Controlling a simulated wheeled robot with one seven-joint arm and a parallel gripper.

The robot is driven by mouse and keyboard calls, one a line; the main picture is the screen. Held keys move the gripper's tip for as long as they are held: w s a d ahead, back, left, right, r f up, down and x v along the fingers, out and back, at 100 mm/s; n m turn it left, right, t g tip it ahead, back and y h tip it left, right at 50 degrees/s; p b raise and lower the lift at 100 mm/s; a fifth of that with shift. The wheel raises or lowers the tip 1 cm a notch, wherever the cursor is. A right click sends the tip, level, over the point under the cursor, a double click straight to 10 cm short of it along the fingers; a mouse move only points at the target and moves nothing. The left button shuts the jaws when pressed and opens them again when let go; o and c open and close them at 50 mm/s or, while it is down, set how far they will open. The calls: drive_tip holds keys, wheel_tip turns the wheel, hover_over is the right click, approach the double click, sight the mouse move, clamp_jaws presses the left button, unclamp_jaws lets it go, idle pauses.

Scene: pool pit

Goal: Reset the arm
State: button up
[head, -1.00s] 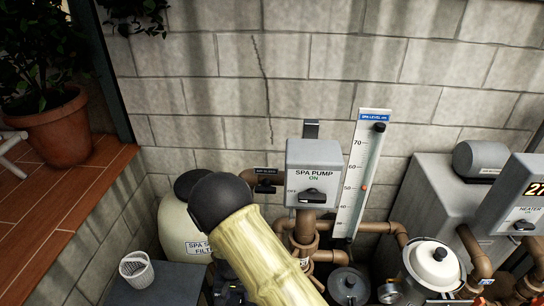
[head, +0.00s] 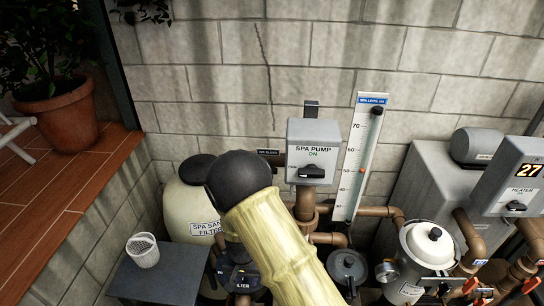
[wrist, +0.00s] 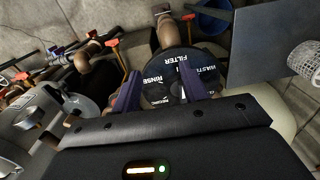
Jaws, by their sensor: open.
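My arm crosses the lower middle of the head view as a pale yellow, bamboo-like link with a black rounded joint; my gripper is hidden there. In the wrist view my gripper (wrist: 160,88) shows two purple-blue fingers spread apart with nothing held between them. Beyond the fingers is a round black valve dial (wrist: 178,72) lettered FILTER, RINSE and WASTE. I cannot tell whether the fingers touch it. The dial also shows in the head view (head: 242,280), partly hidden by my arm.
The spa sand filter (head: 192,208), spa pump switch box (head: 313,150), level gauge (head: 361,155), lidded strainer (head: 425,255) and heater (head: 520,185) crowd around. A white basket (head: 143,250) stands on a grey box (head: 155,280). A block wall (head: 200,90) closes the back.

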drive_tip(key=d+r+t+b, duration=0.1)
drive_tip(key=d+r+b, duration=0.4)
drive_tip(key=d+r, duration=0.65)
drive_tip(key=s+d+r+n+t+b, duration=0.1)
drive_tip(key=s+d+b, duration=0.3)
drive_tip(key=s+d, duration=0.4)
drive_tip(key=d+r, duration=0.1)
drive_tip(key=d, duration=0.3)
drive_tip(key=shift+s+r+t+b, duration=0.15)
drive_tip(key=shift+r+t+b, duration=0.05)
drive_tip(key=shift+t+b, duration=0.15)
drive_tip(key=shift+c, duration=0.4)
